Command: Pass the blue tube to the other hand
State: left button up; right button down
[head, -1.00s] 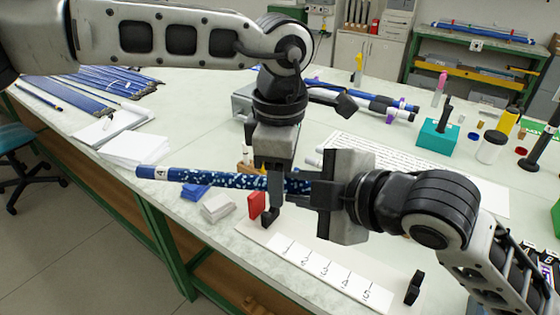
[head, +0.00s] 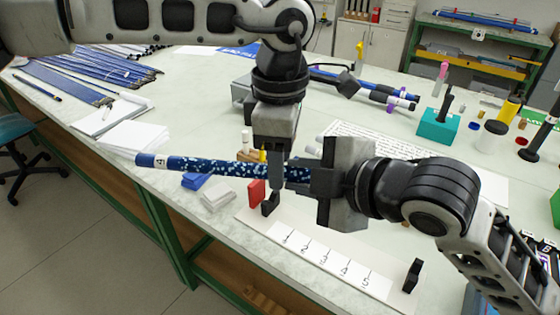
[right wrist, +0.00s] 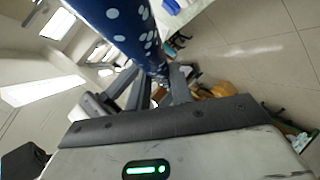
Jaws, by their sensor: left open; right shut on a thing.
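The blue tube (head: 215,166) has white speckles and a white label near its left end. It is held nearly level above the table in the head view. My right gripper (head: 312,177) is shut on its right end. In the right wrist view the tube (right wrist: 125,25) runs up from the jaws. My left gripper (head: 275,177) points down at the tube from above, just left of my right gripper. It is open, with a finger in front of the tube. Whether it touches the tube cannot be told.
Below the tube stand a red block (head: 256,193), a blue block (head: 197,181) and a white block (head: 217,198). A numbered white strip (head: 330,268) lies at the front. More tubes (head: 385,93) and a teal holder (head: 438,128) are behind.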

pick_arm(q)
notch_tip(320, 180, up, 10)
jog(key=r, duration=0.1)
pick_arm(e)
jog(key=shift+a, duration=0.1)
pick_arm(q)
send_over(226, 168)
notch_tip(226, 168, down, 4)
jog(key=shift+f, duration=0.2)
notch_tip(226, 168, down, 11)
jog(key=shift+f, duration=0.2)
pick_arm(e)
jog(key=a+f, duration=0.4)
jog(key=a, duration=0.3)
jog(key=shift+a+f, duration=0.3)
